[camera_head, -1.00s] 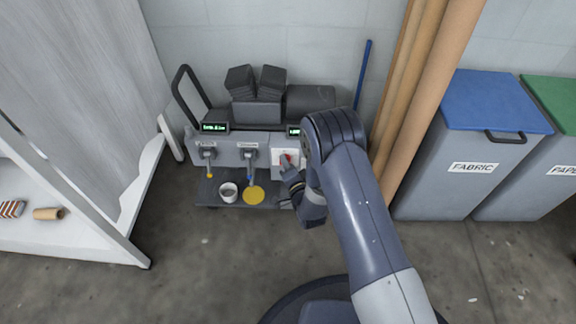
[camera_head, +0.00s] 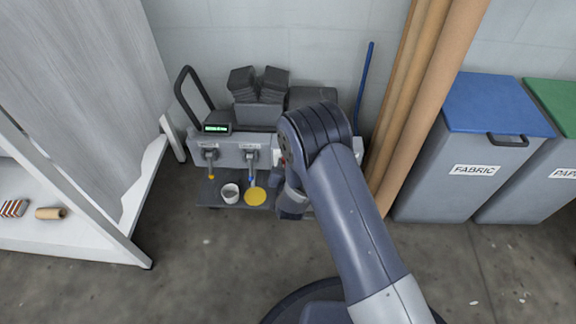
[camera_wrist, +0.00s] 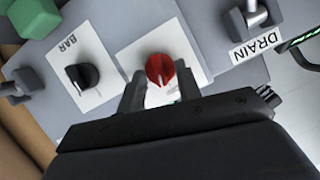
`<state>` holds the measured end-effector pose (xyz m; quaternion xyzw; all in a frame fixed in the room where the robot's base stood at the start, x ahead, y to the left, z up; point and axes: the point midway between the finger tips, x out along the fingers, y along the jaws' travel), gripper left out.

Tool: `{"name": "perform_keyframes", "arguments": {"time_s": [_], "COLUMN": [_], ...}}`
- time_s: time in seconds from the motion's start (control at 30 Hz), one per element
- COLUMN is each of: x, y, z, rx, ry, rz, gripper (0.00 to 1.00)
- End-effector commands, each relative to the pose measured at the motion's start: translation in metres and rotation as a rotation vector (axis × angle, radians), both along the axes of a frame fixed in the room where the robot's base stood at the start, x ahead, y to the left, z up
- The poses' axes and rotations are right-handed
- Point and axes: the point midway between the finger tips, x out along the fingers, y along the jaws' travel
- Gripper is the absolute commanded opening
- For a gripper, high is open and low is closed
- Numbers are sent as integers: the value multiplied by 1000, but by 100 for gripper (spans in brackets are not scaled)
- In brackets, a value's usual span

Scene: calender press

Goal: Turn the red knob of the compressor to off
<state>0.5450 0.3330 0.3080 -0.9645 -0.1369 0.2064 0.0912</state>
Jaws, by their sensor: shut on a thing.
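The compressor (camera_head: 236,146) stands against the back wall in the head view, its right front hidden behind my arm. In the wrist view the red knob (camera_wrist: 159,70) sits on a white plate (camera_wrist: 186,50), between the two fingers of my gripper (camera_wrist: 160,92). The fingers are shut on the knob, one on each side.
A black knob (camera_wrist: 83,76) marked BAR and a DRAIN valve (camera_wrist: 250,14) flank the red knob. Brown rolls (camera_head: 428,95) and a FABRIC bin (camera_head: 470,165) stand right. The floor in front is clear.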

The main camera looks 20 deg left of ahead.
Motion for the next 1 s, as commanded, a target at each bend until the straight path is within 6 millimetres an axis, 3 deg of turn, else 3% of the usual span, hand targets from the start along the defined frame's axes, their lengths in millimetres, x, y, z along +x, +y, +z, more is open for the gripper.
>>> {"name": "perform_keyframes", "arguments": {"time_s": [0.4, 1.0], "x": [-1, -1], "y": [3, 3], "z": [1, 0], "rx": [-207, -244], "ry": [-50, -60], "rz": [1, 1], "gripper": [10, 10]}}
